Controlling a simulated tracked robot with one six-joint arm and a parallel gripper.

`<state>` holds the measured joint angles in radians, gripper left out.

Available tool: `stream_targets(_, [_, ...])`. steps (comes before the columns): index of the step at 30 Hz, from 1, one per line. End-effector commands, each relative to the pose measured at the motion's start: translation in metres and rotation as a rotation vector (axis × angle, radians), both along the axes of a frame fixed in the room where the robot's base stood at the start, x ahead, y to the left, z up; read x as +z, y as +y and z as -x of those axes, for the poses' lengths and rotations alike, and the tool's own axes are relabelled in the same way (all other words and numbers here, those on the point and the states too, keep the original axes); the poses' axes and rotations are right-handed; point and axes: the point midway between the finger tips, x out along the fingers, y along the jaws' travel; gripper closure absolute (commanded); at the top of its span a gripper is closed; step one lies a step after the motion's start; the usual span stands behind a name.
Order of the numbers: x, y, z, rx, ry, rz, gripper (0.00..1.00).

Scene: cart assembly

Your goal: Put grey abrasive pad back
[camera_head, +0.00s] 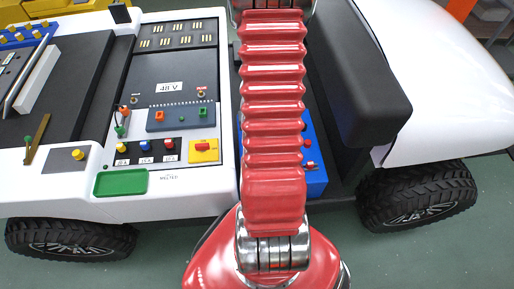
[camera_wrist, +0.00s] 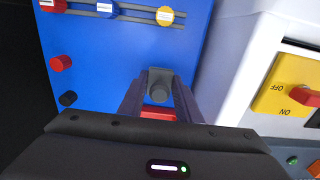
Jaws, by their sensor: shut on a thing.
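In the wrist view my gripper (camera_wrist: 158,95) is shut on a small grey piece, which I take to be the grey abrasive pad (camera_wrist: 159,76). The pad has a rounded, darker front and lies between the two dark fingers, in front of the blue panel (camera_wrist: 130,50). Whether it touches the panel I cannot tell. A red part (camera_wrist: 158,114) shows just below it between the fingers. In the head view my red arm hides the gripper and the pad; part of the blue box (camera_head: 314,178) shows beside the arm.
Red, blue and yellow (camera_wrist: 165,16) knobs sit along rails on the blue panel. A red knob (camera_wrist: 61,63) and a black knob (camera_wrist: 68,98) are at its left. A white housing with a yellow OFF/ON switch (camera_wrist: 285,88) stands close on the right. A black seat (camera_head: 360,80) is right of my arm.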

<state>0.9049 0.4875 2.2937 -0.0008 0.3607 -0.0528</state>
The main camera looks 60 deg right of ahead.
Motion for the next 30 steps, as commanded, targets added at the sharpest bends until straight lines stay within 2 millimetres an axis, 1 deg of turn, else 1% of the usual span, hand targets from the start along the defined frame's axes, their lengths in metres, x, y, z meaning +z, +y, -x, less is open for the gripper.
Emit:
stream_targets(5, [-0.015,0.001,0.001,0.000,0.002,-0.002,0.90])
stream_targets(9, [-0.031,0.001,0.001,0.001,0.003,-0.003,0.90])
stream_targets(12, [-0.038,0.001,0.000,0.001,0.001,-0.002,0.90])
stream_targets(25, [-0.043,0.001,0.000,0.001,0.001,-0.001,0.90])
stream_targets(26, [-0.042,0.001,0.000,0.001,0.001,-0.001,0.68])
stream_targets(30, [-0.042,0.001,0.000,0.001,0.001,-0.001,0.58])
